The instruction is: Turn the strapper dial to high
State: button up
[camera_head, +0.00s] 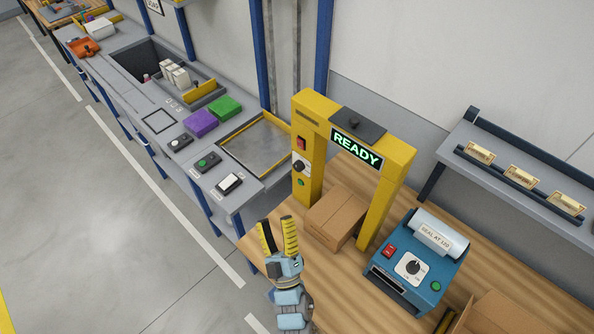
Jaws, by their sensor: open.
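The strapper is a yellow arch (374,207) on the wooden bench, with a lit green READY sign (357,149). Its dial (301,165) is a dark knob on a white plate on the left post, between a red switch (302,143) above and a green button (301,182) below. The dial's exact setting is too small to read. My gripper (278,236) is open and empty, its yellow fingers pointing up, in front of the arch and below and left of the dial, apart from it.
A cardboard box (336,214) sits under the arch. A blue sealer (418,262) with its own dial (412,267) stands to the right. Another box (497,314) is at the lower right. A grey counter (215,178) with buttons and coloured blocks runs along the left.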

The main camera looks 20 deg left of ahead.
jog(key=w+a+f+n+g+h+b, duration=0.1)
jog(key=w+a+f+n+g+h, duration=0.2)
jog(key=a+f, duration=0.4)
jog(key=w+a+f+n+g+b, duration=0.25)
jog(key=w+a+f+n, duration=0.2)
jog(key=f, duration=0.35)
jog(key=n+t+h+b, duration=0.2)
jog(key=n+h+b, duration=0.45)
jog(key=h, duration=1.15)
send_near(296, 168)
jog(key=shift+n, duration=0.4)
jog(key=x, duration=1)
jog(key=shift+d+r, duration=0.1)
jog(key=shift+r, duration=0.1)
grip_shut()
